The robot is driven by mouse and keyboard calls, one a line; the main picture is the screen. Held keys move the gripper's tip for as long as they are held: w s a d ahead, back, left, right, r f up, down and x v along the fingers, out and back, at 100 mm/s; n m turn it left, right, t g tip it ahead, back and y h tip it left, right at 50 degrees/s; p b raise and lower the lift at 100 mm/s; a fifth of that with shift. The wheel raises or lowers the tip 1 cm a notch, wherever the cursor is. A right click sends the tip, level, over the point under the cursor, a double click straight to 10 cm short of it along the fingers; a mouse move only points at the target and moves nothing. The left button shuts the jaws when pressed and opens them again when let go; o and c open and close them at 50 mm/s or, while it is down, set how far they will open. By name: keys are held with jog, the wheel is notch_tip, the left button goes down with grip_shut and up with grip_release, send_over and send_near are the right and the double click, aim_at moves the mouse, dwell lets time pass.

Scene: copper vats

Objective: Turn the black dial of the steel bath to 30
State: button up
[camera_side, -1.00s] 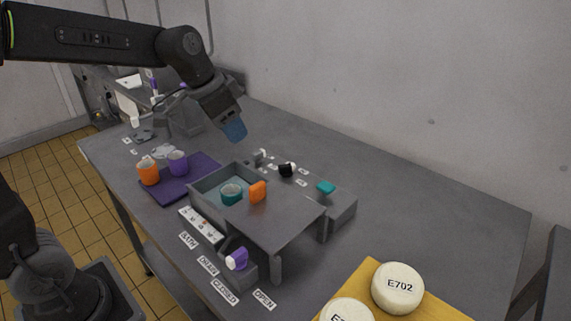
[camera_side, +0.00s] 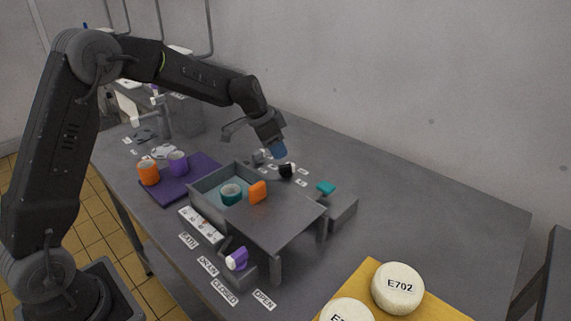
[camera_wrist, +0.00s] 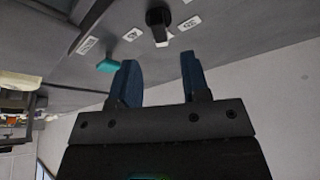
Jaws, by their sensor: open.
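The steel bath (camera_side: 204,184) stands mid-table with a teal cup (camera_side: 231,193) inside it. The black dial (camera_side: 287,170) sits behind the bath, with small white labels around it. In the wrist view the black dial (camera_wrist: 158,17) shows at the top, above the gap between my fingers, with a pale pointer mark or label beside it. The label numbers are too small to read for certain. My gripper (camera_side: 278,150) with blue fingers is above and just behind the dial, apart from it. In the wrist view my gripper (camera_wrist: 158,80) is open and empty.
An orange block (camera_side: 258,191) is at the bath's edge. A purple-and-white knob (camera_side: 237,259) is at the front.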

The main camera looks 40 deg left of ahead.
aim_at(286, 165)
jog(key=x, duration=0.6)
jog(key=shift+w+d+f, duration=0.15)
jog(key=shift+f, duration=0.15)
grip_shut()
